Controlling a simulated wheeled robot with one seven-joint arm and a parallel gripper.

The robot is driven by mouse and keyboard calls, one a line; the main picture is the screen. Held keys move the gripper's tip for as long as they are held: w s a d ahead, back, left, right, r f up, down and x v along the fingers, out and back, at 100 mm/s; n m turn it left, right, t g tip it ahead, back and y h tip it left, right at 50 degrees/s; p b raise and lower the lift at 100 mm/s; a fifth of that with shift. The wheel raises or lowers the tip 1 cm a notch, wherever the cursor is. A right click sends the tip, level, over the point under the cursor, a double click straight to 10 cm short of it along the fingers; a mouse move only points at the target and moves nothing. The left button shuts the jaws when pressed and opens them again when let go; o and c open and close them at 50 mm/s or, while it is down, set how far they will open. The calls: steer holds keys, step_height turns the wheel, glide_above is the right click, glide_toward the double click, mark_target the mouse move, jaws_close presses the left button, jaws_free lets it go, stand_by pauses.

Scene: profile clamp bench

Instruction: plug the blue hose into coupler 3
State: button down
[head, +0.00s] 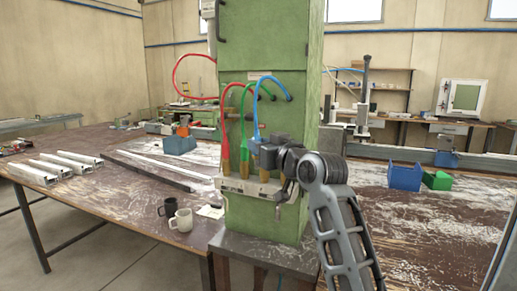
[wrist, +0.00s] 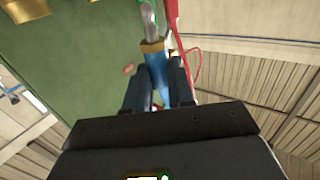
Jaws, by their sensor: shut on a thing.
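The blue hose (head: 257,108) arcs from the green cabinet (head: 262,35) down to my gripper (head: 266,155). My gripper is shut on the hose's blue end, seen between the fingers in the wrist view (wrist: 159,75), where a brass collar (wrist: 152,47) sits beyond the fingertips. In the head view, the red hose (head: 227,115) and green hose (head: 242,115) hang to the left, with brass ends. A grey bar (head: 245,188) with pale labels runs below them on the cabinet. Which coupler is number 3 cannot be read. Whether the blue end touches the bar is hidden.
A dark mug (head: 167,206) and a pale mug (head: 182,220) stand on the table left of the cabinet. A blue bin (head: 404,177) and a green bin (head: 437,181) stand on the bench at right. In the wrist view, the red hose (wrist: 172,15) passes close by.

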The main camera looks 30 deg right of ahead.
steer(key=shift+w+d+b, duration=0.45)
steer(key=shift+w+d, duration=0.4)
steer(key=shift+d, duration=0.3)
steer(key=shift+w+d+b, duration=0.45)
steer(key=shift+w+d, duration=0.35)
steer(key=shift+d, duration=0.3)
steer(key=shift+f+b, duration=1.45)
steer(key=shift+f, duration=0.7)
stand_by(3.6)
